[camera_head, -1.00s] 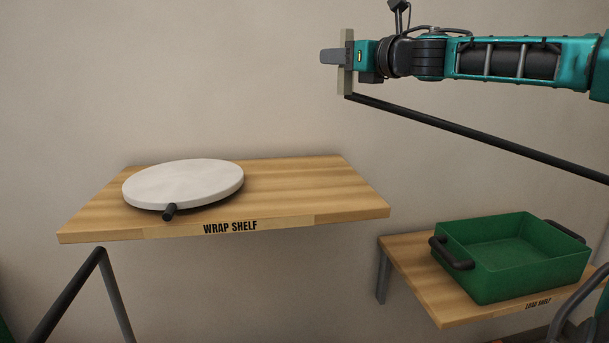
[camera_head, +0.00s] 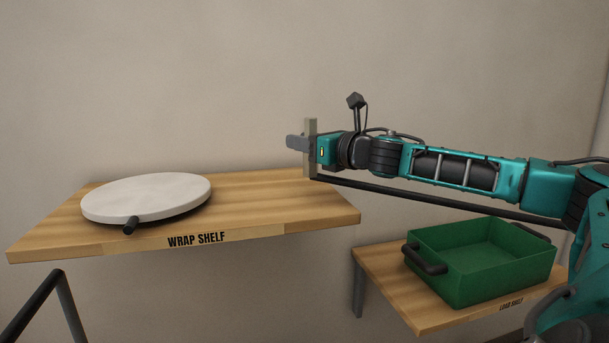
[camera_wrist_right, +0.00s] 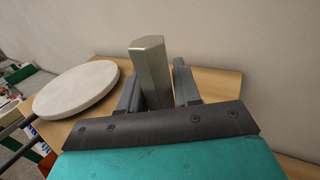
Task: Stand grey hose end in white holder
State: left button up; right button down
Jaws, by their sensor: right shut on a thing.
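My right gripper (camera_head: 298,143) is shut on an upright grey-beige bar (camera_head: 311,126), held in the air near the right back of the wrap shelf. In the right wrist view the bar (camera_wrist_right: 149,62) stands between the two fingers. A long thin black hose or rod (camera_head: 430,199) runs from near the bar's lower end to the right, below my arm. I cannot tell for sure that the bar is the grey hose end. No white holder is recognisable. My left gripper is not in view.
A round white disc (camera_head: 146,194) with a short black handle lies on the left of the wooden wrap shelf (camera_head: 270,205); the shelf's right part is clear. A green tray (camera_head: 478,268) stands on the lower load shelf (camera_head: 385,285), below my right arm. A wall is behind.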

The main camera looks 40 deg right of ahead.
aim_at(305, 164)
jog(key=shift+f+b, duration=0.5)
jog(key=shift+f, duration=0.15)
notch_tip(305, 164, down, 3)
jog(key=b, duration=0.3)
jog(key=shift+f, duration=0.3)
jog(key=c, duration=0.8)
grip_release()
